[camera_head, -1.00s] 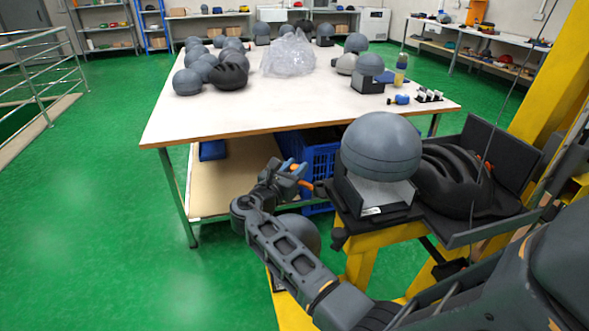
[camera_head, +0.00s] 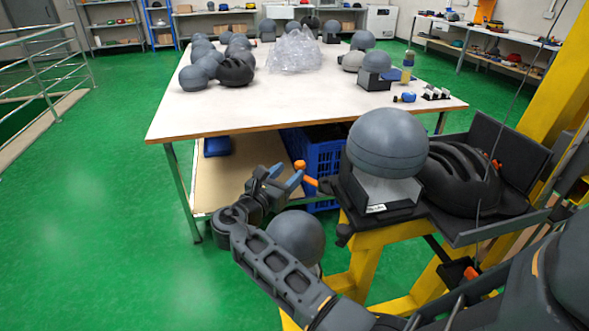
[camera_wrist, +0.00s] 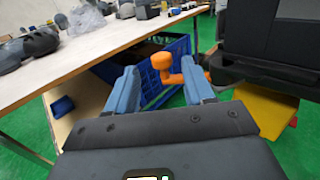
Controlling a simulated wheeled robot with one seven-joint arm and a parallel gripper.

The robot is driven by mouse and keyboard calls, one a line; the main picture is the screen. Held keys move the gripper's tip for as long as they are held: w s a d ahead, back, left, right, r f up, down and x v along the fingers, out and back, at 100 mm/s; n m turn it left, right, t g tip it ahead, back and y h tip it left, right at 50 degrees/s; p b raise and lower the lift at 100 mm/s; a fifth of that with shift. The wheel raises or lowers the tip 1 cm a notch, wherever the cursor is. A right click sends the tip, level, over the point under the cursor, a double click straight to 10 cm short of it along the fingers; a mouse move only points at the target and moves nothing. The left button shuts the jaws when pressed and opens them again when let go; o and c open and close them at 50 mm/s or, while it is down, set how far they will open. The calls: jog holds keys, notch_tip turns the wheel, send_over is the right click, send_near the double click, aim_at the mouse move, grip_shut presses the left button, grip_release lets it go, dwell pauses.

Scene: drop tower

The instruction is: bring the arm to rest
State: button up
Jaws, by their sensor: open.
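My gripper (camera_head: 285,177) is in front of the table's right side, left of the yellow stand. Its two blue fingers stand apart in the wrist view (camera_wrist: 160,88), with nothing held between them. An orange knob on a bent lever (camera_wrist: 162,62) shows just beyond the fingers in the wrist view; it also shows in the head view (camera_head: 301,165) near the fingertips. I cannot tell whether a finger touches it. My arm reaches in from the lower right.
A grey headform (camera_head: 388,142) sits on a black block on the yellow stand (camera_head: 365,262), beside a black helmet (camera_head: 460,178). The white table (camera_head: 215,110) holds several helmets and headforms. A blue crate (camera_head: 325,160) is beneath it. Green floor at left is clear.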

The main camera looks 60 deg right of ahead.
jog(key=shift+a, duration=0.55)
jog(key=s+a+f+t+y, duration=0.3)
jog(key=a+f+t, duration=0.1)
jog(key=a+f, duration=0.25)
jog(key=s+a+f+t+y, duration=0.3)
jog(key=s+a+f, duration=0.15)
jog(key=f, duration=0.35)
jog(key=s+a+f+m+t+y, duration=0.2)
jog(key=s+a+m+t+y, duration=0.15)
jog(key=s+a+y, duration=0.55)
jog(key=s+a+r+m+t+y, duration=0.1)
jog(key=s+a+r+m+t, duration=0.1)
jog(key=s+a+r+m, duration=0.2)
jog(key=s+a+r+m+t+y, duration=0.1)
jog(key=s+a+r+m, duration=0.3)
jog(key=r, duration=0.6)
jog(key=s+a+r+m+t+y, duration=0.1)
jog(key=s+a+r+m+t, duration=0.1)
jog(key=s+a+r+m, duration=0.2)
notch_tip(320, 180, up, 3)
jog(key=s+m, duration=0.1)
jog(key=s, duration=0.1)
jog(key=shift+s+m+t, duration=0.3)
jog(key=shift+m+t, duration=0.05)
